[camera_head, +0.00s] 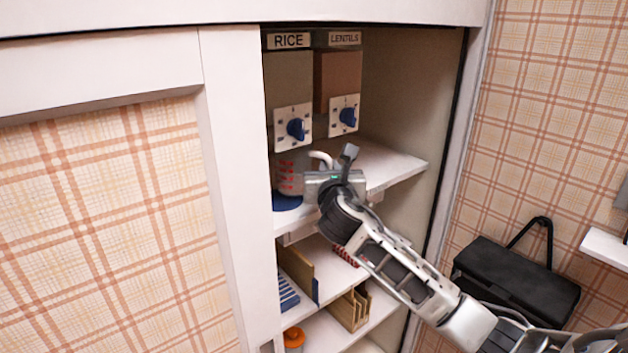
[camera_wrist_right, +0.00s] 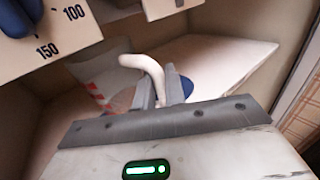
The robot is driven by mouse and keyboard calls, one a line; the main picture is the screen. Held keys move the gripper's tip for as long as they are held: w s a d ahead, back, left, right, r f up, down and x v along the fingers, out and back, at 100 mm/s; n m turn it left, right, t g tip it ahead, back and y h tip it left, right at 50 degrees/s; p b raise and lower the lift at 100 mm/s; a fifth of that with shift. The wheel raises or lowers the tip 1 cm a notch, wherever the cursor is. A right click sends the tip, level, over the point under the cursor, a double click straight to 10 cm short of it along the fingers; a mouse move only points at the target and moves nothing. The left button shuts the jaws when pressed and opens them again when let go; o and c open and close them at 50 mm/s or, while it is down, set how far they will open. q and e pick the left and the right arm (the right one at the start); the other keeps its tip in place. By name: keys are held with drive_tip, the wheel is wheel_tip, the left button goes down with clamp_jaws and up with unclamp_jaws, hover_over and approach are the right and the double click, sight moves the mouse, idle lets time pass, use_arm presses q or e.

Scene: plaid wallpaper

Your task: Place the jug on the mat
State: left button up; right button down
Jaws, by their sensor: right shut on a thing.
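The jug (camera_head: 288,172) is clear with red markings and a pale handle. It stands upright at the left of the upper shelf, partly behind the cabinet's front panel. The blue round mat (camera_head: 287,202) shows directly below it; I cannot tell whether the jug touches it. My right gripper (camera_head: 322,174) is shut on the jug's handle, to the right of its body. In the right wrist view the handle (camera_wrist_right: 150,68) rises between the fingers, with the jug body (camera_wrist_right: 100,78) to the left and part of the blue mat (camera_wrist_right: 187,87) behind the fingers. My left gripper is not in view.
The rice dispenser (camera_head: 292,100) and lentils dispenser (camera_head: 338,85) with blue knobs hang above the shelf. The upper shelf (camera_head: 390,167) is clear to the right. Lower shelves hold a wooden rack (camera_head: 350,310) and an orange-topped item (camera_head: 294,338).

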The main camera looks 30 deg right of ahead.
drive_tip(key=a, duration=0.3)
drive_tip(key=shift+s+a+r, duration=0.1)
drive_tip(key=shift+s+a, duration=0.05)
drive_tip(key=shift+a, duration=0.05)
drive_tip(key=shift+f, duration=0.8)
drive_tip(key=c, duration=1.5)
unclamp_jaws()
drive_tip(key=shift+f, duration=0.1)
drive_tip(key=shift+o, duration=0.2)
drive_tip(key=shift+a, duration=0.1)
drive_tip(key=b+v, duration=0.1)
drive_tip(key=v, duration=1.1)
